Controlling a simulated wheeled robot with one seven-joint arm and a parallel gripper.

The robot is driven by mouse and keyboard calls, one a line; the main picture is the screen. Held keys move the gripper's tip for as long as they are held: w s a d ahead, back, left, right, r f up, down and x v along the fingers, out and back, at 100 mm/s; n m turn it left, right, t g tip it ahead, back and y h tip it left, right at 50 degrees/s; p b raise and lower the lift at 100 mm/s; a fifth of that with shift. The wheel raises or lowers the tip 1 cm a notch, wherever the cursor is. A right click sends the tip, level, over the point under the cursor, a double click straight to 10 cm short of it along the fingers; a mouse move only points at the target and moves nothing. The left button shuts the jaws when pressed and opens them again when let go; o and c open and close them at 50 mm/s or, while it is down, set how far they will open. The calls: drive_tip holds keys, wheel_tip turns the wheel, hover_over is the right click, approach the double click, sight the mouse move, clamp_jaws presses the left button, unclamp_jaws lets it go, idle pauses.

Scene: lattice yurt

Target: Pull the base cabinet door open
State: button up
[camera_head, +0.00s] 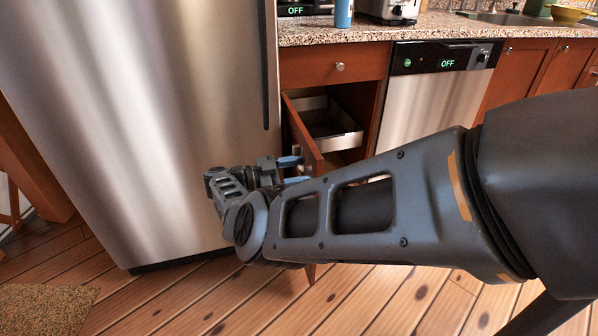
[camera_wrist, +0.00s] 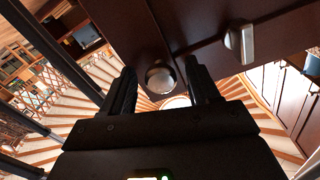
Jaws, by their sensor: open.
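The base cabinet door (camera_head: 301,128) is reddish-brown wood and stands ajar, swung outward beside the fridge. The cabinet interior with a pull-out tray (camera_head: 335,128) shows behind it. My gripper (camera_head: 292,171) is at the door's face, its blue-tipped fingers apart and pointing toward the door. In the wrist view, a round metal knob (camera_wrist: 160,78) on a dark panel shows between the two open fingers of my gripper (camera_wrist: 160,88). I cannot tell whether either finger touches the knob. My forearm hides the lower door in the head view.
A steel fridge (camera_head: 150,110) stands close on the left of the door. A closed drawer (camera_head: 335,64) is above the opening, and a dishwasher (camera_head: 430,95) is to the right. The wooden floor (camera_head: 190,295) in front is clear, with a mat (camera_head: 45,308) at lower left.

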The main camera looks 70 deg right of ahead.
drive_tip(key=b+v, duration=0.3)
drive_tip(key=v, duration=0.4)
drive_tip(key=shift+w+a, duration=0.15)
drive_tip(key=shift+w, duration=0.05)
idle(0.3)
